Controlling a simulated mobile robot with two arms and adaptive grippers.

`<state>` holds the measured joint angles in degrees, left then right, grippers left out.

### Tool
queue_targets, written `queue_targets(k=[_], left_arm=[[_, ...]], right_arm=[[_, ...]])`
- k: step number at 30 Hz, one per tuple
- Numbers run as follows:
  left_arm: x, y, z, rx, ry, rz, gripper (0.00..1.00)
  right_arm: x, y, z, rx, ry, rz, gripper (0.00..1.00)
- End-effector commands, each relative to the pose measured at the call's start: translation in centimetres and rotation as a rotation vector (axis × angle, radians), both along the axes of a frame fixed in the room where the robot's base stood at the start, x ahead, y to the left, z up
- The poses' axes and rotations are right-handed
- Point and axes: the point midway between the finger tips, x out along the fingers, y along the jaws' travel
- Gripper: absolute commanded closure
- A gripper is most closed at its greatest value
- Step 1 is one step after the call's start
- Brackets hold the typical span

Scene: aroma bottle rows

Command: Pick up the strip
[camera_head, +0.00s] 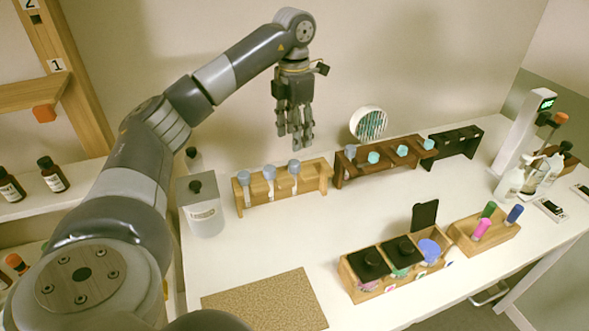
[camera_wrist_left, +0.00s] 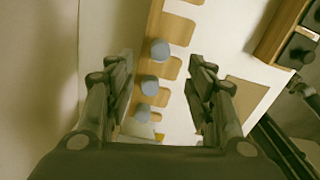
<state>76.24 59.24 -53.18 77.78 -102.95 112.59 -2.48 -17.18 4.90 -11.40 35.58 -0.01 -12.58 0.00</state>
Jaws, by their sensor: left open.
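No thing is plainly recognisable as a loose strip. Pale, narrow pieces stand below grey-blue round caps (camera_head: 270,172) in a light wooden rack (camera_head: 262,203), too small to identify. My left gripper (camera_head: 302,140) is open and empty, hanging fingers down above and behind the rack's right end. In the left wrist view the open gripper (camera_wrist_left: 160,75) frames the rack (camera_wrist_left: 172,68) and its caps (camera_wrist_left: 160,50) below, apart from them. My right gripper does not show.
A darker rack (camera_head: 375,169) with teal caps and a round striped object (camera_head: 369,123) stand to the right. A grey canister (camera_head: 203,216) stands left. A wooden box with black lids (camera_head: 371,262) and a cork mat (camera_head: 265,302) lie in front. The table between is clear.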

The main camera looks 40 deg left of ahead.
Motion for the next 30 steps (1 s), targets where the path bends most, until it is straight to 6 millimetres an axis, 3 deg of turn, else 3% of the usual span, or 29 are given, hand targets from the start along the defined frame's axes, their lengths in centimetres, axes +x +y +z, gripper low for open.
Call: queue_targets(k=[4, 10, 19, 28, 30], left_arm=[[-0.1, 0.0, -2.1, 0.001, 0.002, 0.000, 0.51], [0.0, 0.0, -3.5, 0.001, 0.002, 0.000, 0.51], [0.0, 0.0, -7.6, 0.002, 0.002, 0.001, 0.51], [0.1, 0.0, -8.2, 0.001, -0.001, 0.001, 0.51], [0.1, 0.0, -8.2, 0.001, -0.001, 0.001, 0.66]], right_arm=[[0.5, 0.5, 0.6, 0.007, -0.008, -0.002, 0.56], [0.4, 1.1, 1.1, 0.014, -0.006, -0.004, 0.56], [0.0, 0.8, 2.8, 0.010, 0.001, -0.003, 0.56], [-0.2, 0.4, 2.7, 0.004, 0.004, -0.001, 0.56], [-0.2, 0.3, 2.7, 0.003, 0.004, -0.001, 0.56]])
